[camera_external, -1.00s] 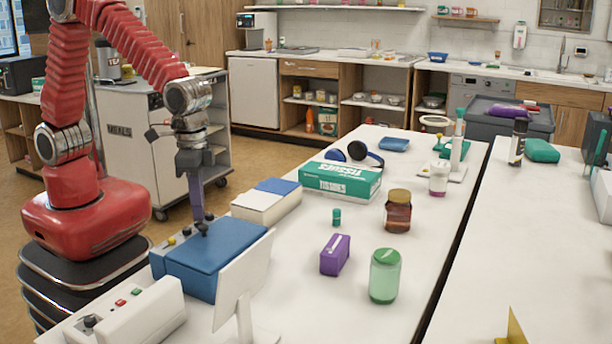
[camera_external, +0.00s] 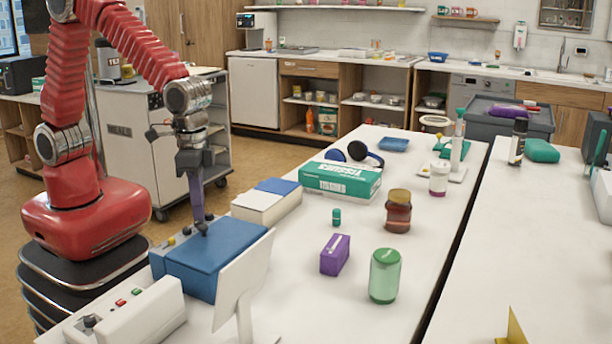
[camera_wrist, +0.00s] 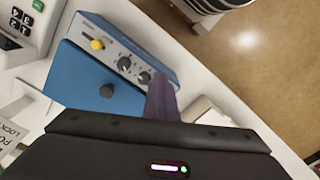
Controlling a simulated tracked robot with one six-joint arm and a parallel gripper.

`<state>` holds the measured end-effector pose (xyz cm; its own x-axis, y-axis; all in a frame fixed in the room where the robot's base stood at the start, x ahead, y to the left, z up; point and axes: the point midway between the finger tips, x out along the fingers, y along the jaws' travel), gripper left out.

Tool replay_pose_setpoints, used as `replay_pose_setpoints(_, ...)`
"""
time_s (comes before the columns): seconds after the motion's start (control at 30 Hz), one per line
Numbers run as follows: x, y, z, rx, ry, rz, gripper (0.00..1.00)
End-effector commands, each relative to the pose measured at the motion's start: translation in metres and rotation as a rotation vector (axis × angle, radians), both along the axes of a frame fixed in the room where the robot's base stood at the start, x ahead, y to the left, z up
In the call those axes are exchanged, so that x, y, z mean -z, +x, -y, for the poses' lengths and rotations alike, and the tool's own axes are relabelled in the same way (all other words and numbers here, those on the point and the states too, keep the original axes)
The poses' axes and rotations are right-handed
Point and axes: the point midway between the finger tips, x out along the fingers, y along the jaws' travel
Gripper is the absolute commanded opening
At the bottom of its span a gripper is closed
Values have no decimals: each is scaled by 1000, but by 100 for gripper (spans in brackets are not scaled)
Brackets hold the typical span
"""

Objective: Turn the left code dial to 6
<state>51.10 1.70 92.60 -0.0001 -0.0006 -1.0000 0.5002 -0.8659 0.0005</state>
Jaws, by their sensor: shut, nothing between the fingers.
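The blue box (camera_external: 220,257) stands at the near left of the bench, and its front panel (camera_wrist: 104,35) carries a yellow button (camera_wrist: 96,44) and two black dials. In the wrist view the left dial (camera_wrist: 124,63) is beside the button, and the right dial (camera_wrist: 144,77) is nearer my fingers. The digits are too small to read. My gripper (camera_external: 202,226) points down, shut and empty, over the panel edge. In the wrist view its fingers (camera_wrist: 161,98) are close to the right dial; I cannot tell whether they touch it.
A white box with a blue top (camera_external: 267,202) stands just behind the blue box. A white upright panel (camera_external: 243,280) is at its right, and a white unit with buttons (camera_external: 130,312) is in front. A purple box (camera_external: 335,254) and jars stand farther right.

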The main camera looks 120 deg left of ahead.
Motion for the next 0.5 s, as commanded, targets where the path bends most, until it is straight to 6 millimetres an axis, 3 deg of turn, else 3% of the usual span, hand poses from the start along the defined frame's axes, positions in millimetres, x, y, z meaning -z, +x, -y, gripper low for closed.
replay_pose_setpoints(0.5, -1, -4, -10, 1, 2, 3, 0)
